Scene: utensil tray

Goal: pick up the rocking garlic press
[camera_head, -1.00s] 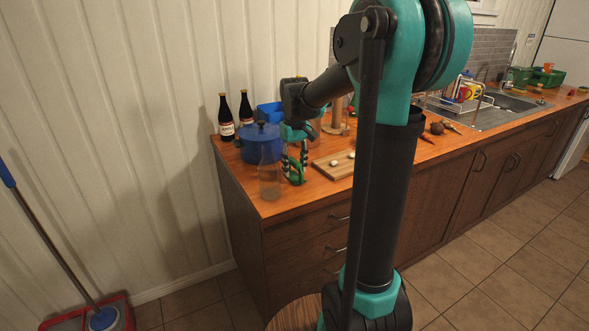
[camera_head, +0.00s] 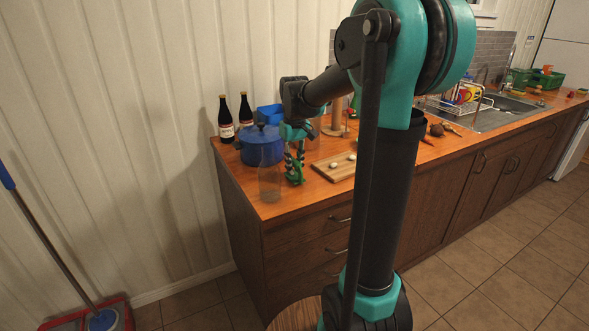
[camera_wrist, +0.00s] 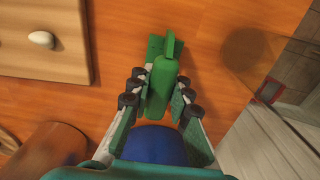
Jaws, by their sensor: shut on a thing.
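The rocking garlic press (camera_wrist: 160,85) is green and stands between the finger pads in the wrist view. In the head view the green press (camera_head: 296,174) is near the left end of the counter, partly covered by the fingers. My gripper (camera_wrist: 158,98) is shut on it, with dark pads on both sides; it also shows in the head view (camera_head: 294,155), pointing down. The press is still low at the counter; I cannot tell whether it touches the wood.
A clear glass vessel (camera_head: 269,183) stands just left of the press. A blue pot (camera_head: 258,147) and two dark bottles (camera_head: 226,120) are behind. A cutting board (camera_head: 335,168) with white pieces lies to the right. The counter's front edge is close.

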